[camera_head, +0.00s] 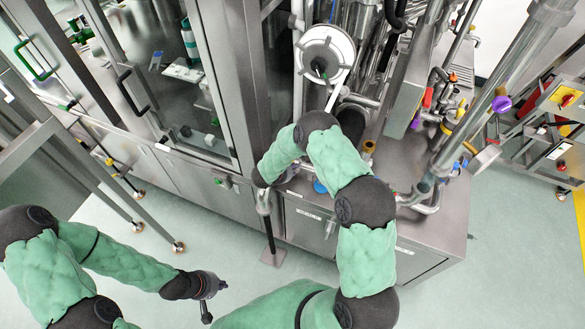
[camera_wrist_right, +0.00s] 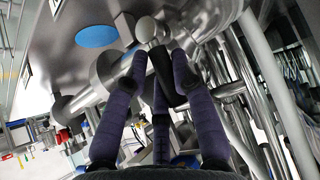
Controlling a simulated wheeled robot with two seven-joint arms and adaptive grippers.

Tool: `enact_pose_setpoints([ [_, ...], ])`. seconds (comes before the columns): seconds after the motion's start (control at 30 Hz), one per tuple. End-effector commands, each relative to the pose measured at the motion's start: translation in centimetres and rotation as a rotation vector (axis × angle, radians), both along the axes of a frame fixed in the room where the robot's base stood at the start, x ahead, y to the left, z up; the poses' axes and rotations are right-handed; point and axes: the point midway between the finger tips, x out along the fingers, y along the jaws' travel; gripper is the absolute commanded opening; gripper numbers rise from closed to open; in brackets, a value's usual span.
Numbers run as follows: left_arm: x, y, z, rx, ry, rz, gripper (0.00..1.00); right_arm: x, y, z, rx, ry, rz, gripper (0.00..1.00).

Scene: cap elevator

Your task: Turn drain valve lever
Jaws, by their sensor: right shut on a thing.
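The drain valve lever (camera_wrist_right: 163,76) shows in the right wrist view as a dark handle on a shiny metal valve body (camera_wrist_right: 146,30). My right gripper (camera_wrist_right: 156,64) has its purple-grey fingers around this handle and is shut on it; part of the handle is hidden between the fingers. In the head view my right arm bends down against the machine front, and I cannot make out the lever there. My left gripper (camera_head: 210,287) hangs empty over the floor at the lower left, well away from the machine. Its finger opening is too small to tell.
A blue disc (camera_wrist_right: 97,35) lies beside the valve; it also shows in the head view (camera_head: 319,187). Metal pipes (camera_wrist_right: 245,75) run close on the right of the gripper. A glass-doored cabinet (camera_head: 185,75) stands at the upper left. Pale floor (camera_head: 500,270) is free at the lower right.

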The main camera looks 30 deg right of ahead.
Motion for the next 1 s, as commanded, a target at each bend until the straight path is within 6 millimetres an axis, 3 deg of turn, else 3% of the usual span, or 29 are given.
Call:
enact_pose_setpoints([
  [0.5, 0.01, 0.00, 0.19, 0.000, 0.000, 0.000, 0.00, 0.11, 0.00, 0.03, -0.016, 0.014, 0.001, 0.00],
  [0.53, 0.01, 0.00, 0.20, 0.000, 0.000, 0.000, 0.00, 0.11, 0.00, 0.03, -0.016, 0.014, 0.001, 0.29],
  [0.57, 0.01, 0.00, 0.20, 0.000, 0.000, 0.000, 0.00, 0.11, 0.00, 0.03, -0.016, 0.014, 0.001, 0.37],
  [1.0, 0.02, 0.00, 0.20, 0.000, 0.000, 0.000, 0.00, -0.06, 0.49, 0.51, -0.013, 0.014, 0.001, 0.37],
])
